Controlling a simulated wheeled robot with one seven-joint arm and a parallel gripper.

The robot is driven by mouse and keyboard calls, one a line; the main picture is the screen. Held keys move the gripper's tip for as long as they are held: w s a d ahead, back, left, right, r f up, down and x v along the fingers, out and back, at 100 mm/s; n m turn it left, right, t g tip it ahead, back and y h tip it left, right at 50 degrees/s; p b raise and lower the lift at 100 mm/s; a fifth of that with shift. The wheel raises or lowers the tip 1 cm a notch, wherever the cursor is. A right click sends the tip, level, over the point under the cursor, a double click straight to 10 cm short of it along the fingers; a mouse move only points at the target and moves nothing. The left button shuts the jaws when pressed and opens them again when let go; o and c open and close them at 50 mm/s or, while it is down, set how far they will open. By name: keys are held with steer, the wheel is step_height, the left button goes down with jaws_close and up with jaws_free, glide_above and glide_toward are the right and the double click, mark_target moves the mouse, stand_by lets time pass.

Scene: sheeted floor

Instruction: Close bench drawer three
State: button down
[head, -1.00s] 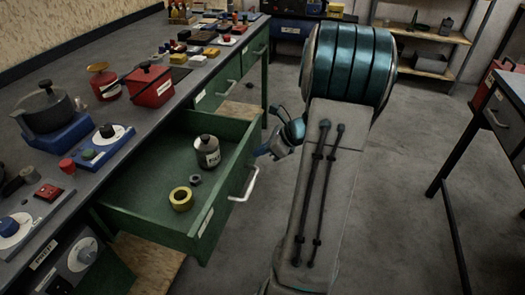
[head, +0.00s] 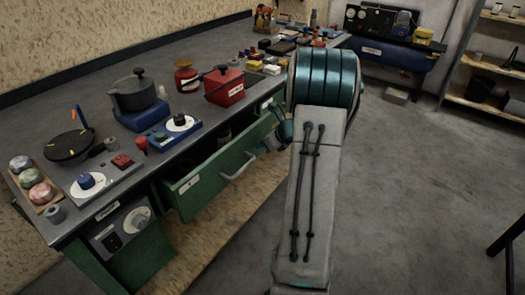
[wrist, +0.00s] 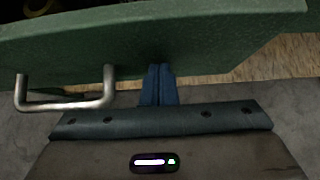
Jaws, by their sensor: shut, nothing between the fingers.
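The green bench drawer (head: 205,182) stands partly open under the bench top in the head view, with a small pale label on its front that is too small to read. A dark opening shows behind its front, and a grey container (head: 224,134) is partly visible inside. Its metal handle (head: 238,168) also shows at left in the wrist view (wrist: 65,104). My gripper (wrist: 158,68) is shut and empty, with its fingertips at the drawer front, right of the handle; whether they touch is hard to tell. In the head view my arm mostly hides it.
The bench top (head: 60,115) holds a dark pot (head: 137,93), a red box (head: 224,87), a blue dial unit (head: 172,130) and several small items. A grey control box (head: 118,228) is below the bench's front edge. The floor to the right (head: 420,190) is clear.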

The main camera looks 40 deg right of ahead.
steer(key=w, duration=0.1)
steer(key=w+a, duration=0.1)
steer(key=w, duration=0.1)
steer(key=w+p, duration=0.1)
steer(key=w, duration=0.1)
steer(key=shift+w+a, duration=0.25)
steer(key=shift+a, duration=0.15)
steer(key=shift+w+a, duration=0.25)
steer(key=shift+w, duration=0.35)
steer(key=shift+w+a+r, duration=0.15)
